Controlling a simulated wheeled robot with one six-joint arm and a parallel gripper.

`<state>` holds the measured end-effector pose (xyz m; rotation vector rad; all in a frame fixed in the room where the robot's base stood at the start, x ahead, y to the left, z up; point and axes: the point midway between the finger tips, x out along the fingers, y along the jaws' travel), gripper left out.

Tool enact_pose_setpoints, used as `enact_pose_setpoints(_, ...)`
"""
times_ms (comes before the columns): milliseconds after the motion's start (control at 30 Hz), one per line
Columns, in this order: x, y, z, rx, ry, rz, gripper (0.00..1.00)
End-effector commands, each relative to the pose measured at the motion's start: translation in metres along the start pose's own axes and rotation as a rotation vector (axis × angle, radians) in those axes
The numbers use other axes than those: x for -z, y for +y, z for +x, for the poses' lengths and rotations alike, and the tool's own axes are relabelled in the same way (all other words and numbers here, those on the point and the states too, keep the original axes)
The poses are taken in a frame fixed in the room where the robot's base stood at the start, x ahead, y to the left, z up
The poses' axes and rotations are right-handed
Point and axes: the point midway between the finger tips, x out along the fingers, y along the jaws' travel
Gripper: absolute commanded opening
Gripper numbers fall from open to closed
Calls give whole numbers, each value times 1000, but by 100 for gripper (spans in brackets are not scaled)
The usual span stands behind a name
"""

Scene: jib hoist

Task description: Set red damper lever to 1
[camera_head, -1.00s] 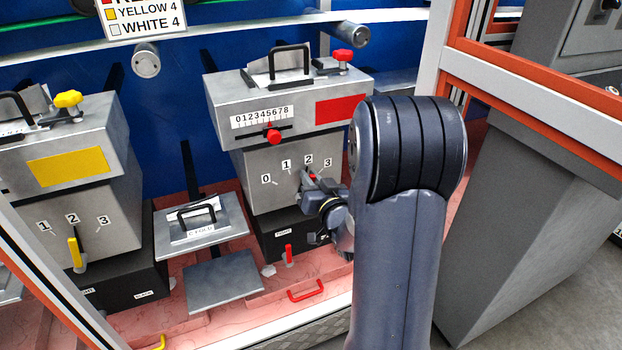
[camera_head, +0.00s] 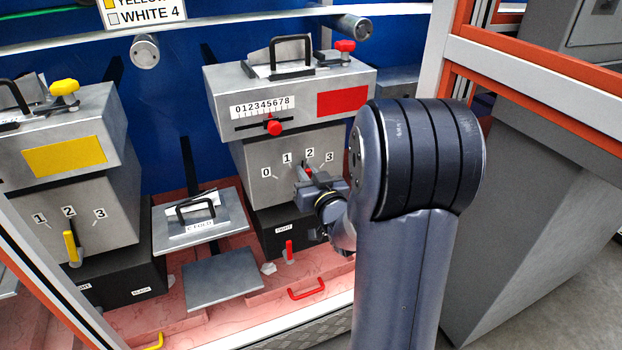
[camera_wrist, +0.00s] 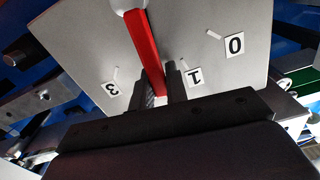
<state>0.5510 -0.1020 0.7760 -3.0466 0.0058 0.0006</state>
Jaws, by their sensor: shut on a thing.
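The red damper lever (camera_wrist: 145,50) slopes across the grey panel of the red-marked box (camera_head: 290,160) in the wrist view, where the picture is upside down. My gripper (camera_wrist: 161,88) is shut on its free end, one finger on each side. The lever lies between the 1 label (camera_wrist: 195,77) and the 3 label (camera_wrist: 112,90); the 2 label is hidden there. In the head view the 2 label (camera_head: 310,155) shows just above my gripper (camera_head: 308,178), with the 1 label (camera_head: 287,158) to its left. The lever is mostly hidden there.
A red slider knob (camera_head: 274,128) sits under the 0-8 scale above. A small red lever (camera_head: 289,250) and a red handle (camera_head: 307,290) are below. The yellow-marked box (camera_head: 75,155) stands left. An orange and white frame post (camera_head: 432,60) stands right.

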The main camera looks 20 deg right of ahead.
Motion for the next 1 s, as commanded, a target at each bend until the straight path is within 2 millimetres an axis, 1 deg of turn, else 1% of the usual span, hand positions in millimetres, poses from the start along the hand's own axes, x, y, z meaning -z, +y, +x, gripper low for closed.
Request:
enact_pose_setpoints(33, -4, -4, 0, 3, 4, -35, 0)
enact_pose_setpoints(300, -6, -17, 0, 2, 3, -214, 0)
enact_pose_setpoints(500, -6, -24, 0, 1, 3, -306, 0)
enact_pose_setpoints(700, -6, -26, 0, 0, 1, -349, 0)
enact_pose_setpoints(1000, -5, -27, 0, 0, -1, -358, 0)
